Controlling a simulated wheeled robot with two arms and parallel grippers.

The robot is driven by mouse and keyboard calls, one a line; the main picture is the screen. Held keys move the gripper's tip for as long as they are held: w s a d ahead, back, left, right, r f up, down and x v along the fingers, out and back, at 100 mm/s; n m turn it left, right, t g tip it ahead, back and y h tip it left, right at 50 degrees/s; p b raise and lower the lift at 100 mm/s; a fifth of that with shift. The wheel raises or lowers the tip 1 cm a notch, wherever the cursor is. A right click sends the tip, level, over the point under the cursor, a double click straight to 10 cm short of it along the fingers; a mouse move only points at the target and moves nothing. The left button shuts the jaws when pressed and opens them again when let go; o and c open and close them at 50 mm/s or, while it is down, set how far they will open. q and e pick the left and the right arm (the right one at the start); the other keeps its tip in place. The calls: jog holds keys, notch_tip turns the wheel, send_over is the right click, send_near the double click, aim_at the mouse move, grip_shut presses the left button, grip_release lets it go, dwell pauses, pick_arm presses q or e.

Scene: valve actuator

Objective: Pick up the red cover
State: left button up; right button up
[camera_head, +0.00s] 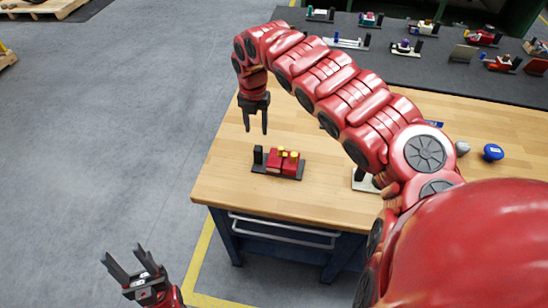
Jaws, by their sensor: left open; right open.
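A small assembly (278,176) with a dark base lies on the wooden table. Red blocks (274,162) with yellow parts on top sit on it, beside a black post (258,155). Which of the red blocks is the red cover I cannot tell at this size. My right gripper (255,131) points down, open and empty, above the table's left part, in the picture just above and slightly left of the assembly, apart from it. My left gripper (122,253) is open and empty, low at the left, over the floor and clear of the table.
The wooden table (235,195) has bare room around the assembly. My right arm hides part of its middle. A blue round part (492,152) and a pale block (363,182) stand further right. A dark table (400,70) behind holds several other assemblies.

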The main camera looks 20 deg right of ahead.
jog(key=p, duration=0.1)
send_over(258, 148)
notch_tip(258, 148, down, 4)
jog(key=shift+w+a+f, duration=0.1)
jog(key=shift+w, duration=0.05)
jog(key=shift+f+p, duration=0.3)
jog(key=shift+f, duration=0.15)
notch_tip(258, 148, down, 4)
jog(key=shift+f+p, duration=0.15)
jog(key=shift+p, duration=1)
jog(key=shift+f, duration=0.45)
grip_shut()
